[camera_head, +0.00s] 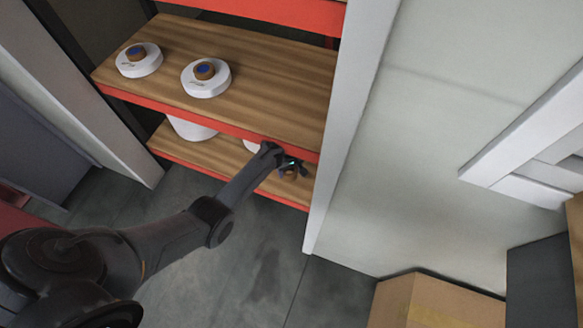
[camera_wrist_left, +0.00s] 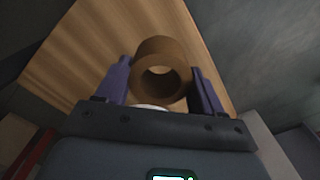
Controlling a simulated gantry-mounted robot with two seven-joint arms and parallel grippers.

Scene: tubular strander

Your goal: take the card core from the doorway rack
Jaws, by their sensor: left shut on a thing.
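The card core is a short brown hollow tube (camera_wrist_left: 163,50), seen large between the fingers in the left wrist view. My left gripper (camera_head: 290,167) is shut on it, with a dark purple finger on either side of the tube. In the head view the gripper is at the right end of the lower shelf of the doorway rack (camera_head: 250,70), and only a small brown part of the core shows there. In the wrist view a wooden shelf board (camera_wrist_left: 75,50) lies behind the core. My right gripper is in neither view.
Two white round spools (camera_head: 139,60) (camera_head: 206,78) with brown and blue centres stand on the upper shelf. A white cylinder (camera_head: 192,128) is on the lower shelf. A white door post (camera_head: 350,120) stands close right of the rack. A cardboard box (camera_head: 435,302) is at bottom right.

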